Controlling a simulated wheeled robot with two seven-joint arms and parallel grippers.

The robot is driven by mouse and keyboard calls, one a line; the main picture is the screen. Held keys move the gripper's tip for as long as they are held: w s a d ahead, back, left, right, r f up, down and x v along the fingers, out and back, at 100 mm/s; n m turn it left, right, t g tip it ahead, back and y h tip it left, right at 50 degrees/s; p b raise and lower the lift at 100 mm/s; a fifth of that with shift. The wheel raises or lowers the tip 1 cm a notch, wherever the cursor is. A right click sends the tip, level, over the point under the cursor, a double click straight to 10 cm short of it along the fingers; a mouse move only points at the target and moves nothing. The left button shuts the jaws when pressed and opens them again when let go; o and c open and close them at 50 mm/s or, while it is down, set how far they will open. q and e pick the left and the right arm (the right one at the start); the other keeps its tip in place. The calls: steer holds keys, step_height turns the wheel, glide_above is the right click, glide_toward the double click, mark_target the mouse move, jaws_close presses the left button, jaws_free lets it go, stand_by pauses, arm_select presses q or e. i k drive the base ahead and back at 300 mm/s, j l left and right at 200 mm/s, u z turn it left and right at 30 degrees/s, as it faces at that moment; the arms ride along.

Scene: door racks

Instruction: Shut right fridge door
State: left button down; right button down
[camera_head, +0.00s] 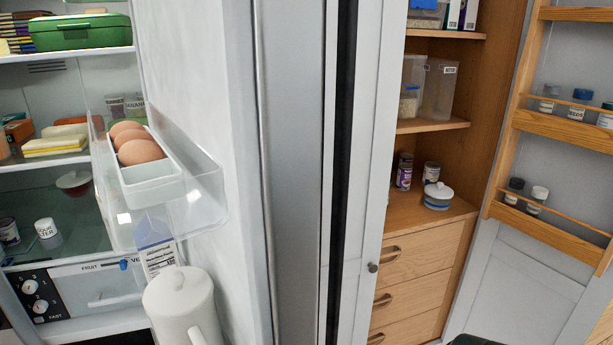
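The right fridge door (195,65) stands open in the middle of the view, its white inner face turned left toward the fridge interior (60,190). Its grey edge (292,170) runs from top to bottom of the picture. A clear door bin (205,185) on its inner face holds a white egg tray (150,185) with several brown eggs. Below it are a carton (158,250) and a white jug (182,305). I see neither gripper, and nothing is seen touching the door.
The fridge shelves at left hold a green box (80,32), food and jars. Right of the door is an open wooden cupboard (435,175) with drawers (415,265). Its open door (530,270) with racks stands far right. A dark object (475,340) shows at the bottom edge.

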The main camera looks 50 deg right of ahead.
mark_target(234, 91)
steer(key=k+l, duration=0.1)
steer(key=l, duration=0.65)
steer(key=k+l, duration=0.1)
steer(key=l, duration=0.65)
